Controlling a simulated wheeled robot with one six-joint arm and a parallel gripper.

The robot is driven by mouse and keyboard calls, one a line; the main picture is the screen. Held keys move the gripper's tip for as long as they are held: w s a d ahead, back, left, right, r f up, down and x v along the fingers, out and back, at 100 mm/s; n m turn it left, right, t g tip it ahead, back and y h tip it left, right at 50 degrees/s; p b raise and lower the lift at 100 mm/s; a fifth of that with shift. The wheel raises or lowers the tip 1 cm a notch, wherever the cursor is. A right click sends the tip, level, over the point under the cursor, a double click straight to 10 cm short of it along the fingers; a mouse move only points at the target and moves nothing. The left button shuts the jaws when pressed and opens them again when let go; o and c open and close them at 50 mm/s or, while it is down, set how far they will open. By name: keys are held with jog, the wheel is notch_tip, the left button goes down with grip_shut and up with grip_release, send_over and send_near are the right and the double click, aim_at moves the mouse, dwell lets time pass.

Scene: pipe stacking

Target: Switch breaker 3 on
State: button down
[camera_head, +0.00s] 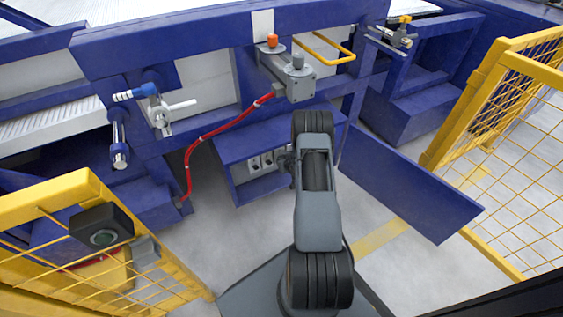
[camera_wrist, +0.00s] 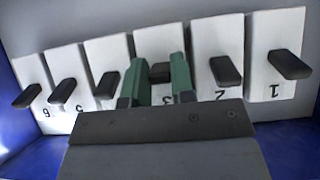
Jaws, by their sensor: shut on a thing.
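In the wrist view a row of white breakers with dark levers shows upside down, numbered 1 at right to 6 at left. The breaker 3 lever (camera_wrist: 160,72) sits between the two green fingers of my gripper (camera_wrist: 160,63), which is shut on it. The breaker 2 lever (camera_wrist: 226,71) is right of the fingers and the breaker 4 lever (camera_wrist: 107,86) is left. In the head view my gripper (camera_head: 286,161) is at the blue breaker box (camera_head: 234,147), partly hidden by my arm.
The box's blue door (camera_head: 405,192) stands open to the right of my arm. A red hose (camera_head: 222,128) hangs left of the box. Yellow mesh fences (camera_head: 500,110) stand at right and lower left. Blue box walls (camera_wrist: 300,145) flank the breakers.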

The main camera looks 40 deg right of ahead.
jog(key=shift+a, duration=0.1)
jog(key=c, duration=1.2)
grip_release()
jog(key=shift+o, duration=1.2)
jog(key=p+v, duration=0.5)
jog(key=v, duration=0.8)
jog(key=shift+s, duration=0.4)
jog(key=shift+r, duration=0.15)
